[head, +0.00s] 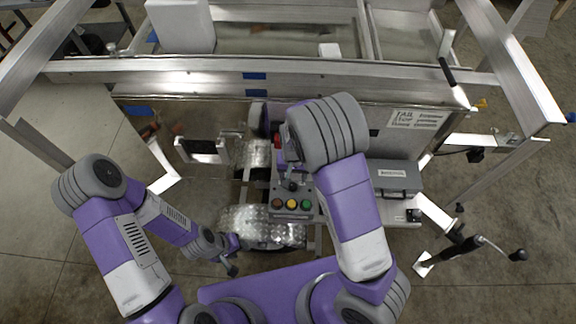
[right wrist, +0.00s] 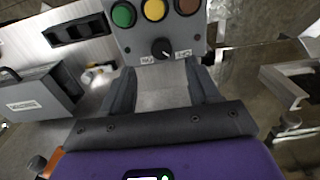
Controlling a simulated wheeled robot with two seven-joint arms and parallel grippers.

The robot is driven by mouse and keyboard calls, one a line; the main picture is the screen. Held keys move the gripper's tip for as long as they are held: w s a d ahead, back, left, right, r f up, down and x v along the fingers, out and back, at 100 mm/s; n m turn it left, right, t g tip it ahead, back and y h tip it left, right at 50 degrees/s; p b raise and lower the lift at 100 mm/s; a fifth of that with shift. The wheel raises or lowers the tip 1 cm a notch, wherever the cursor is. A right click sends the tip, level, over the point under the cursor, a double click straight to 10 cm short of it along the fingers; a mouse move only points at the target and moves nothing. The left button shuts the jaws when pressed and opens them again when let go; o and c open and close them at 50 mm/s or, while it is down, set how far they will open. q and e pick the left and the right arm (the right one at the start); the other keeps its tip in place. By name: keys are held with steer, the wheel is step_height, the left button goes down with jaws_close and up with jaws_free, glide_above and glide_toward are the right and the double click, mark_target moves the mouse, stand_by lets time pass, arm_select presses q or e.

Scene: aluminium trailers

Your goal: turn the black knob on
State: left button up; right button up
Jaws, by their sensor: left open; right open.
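The black knob (right wrist: 162,48) sits on a grey control box (right wrist: 146,28), below green, yellow and brown-red round lights, with a small label on each side. Its pale pointer mark is too small to read surely. My right gripper (right wrist: 161,82) is open and empty in the right wrist view, its two fingers spread in front of the knob and apart from it. In the head view the control box (head: 293,215) shows its lights, and my right gripper (head: 290,184) hides the knob area. My left gripper (head: 231,268) is open and empty, low on the left.
A grey toolbox (head: 397,176) stands right of the control box; it also shows in the right wrist view (right wrist: 37,95). An aluminium trailer frame (head: 200,76) spans the back. A tread-plate fender (head: 250,222) lies left of the box. Floor is free at far left.

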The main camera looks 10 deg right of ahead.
mark_target(292, 186)
steer(key=shift+w+f, duration=0.6)
steer(key=shift+f, duration=0.15)
steer(key=f, duration=0.1)
steer(key=f+b, duration=0.1)
steer(key=f, duration=0.3)
steer(key=shift+s, duration=0.35)
steer(key=shift+f+b, duration=0.35)
steer(key=shift+f, duration=0.2)
arm_select(q)
steer(key=shift+w+f, duration=0.25)
steer(key=shift+f, duration=0.6)
arm_select(e)
steer(key=c, duration=1)
steer(key=shift+c, duration=0.2)
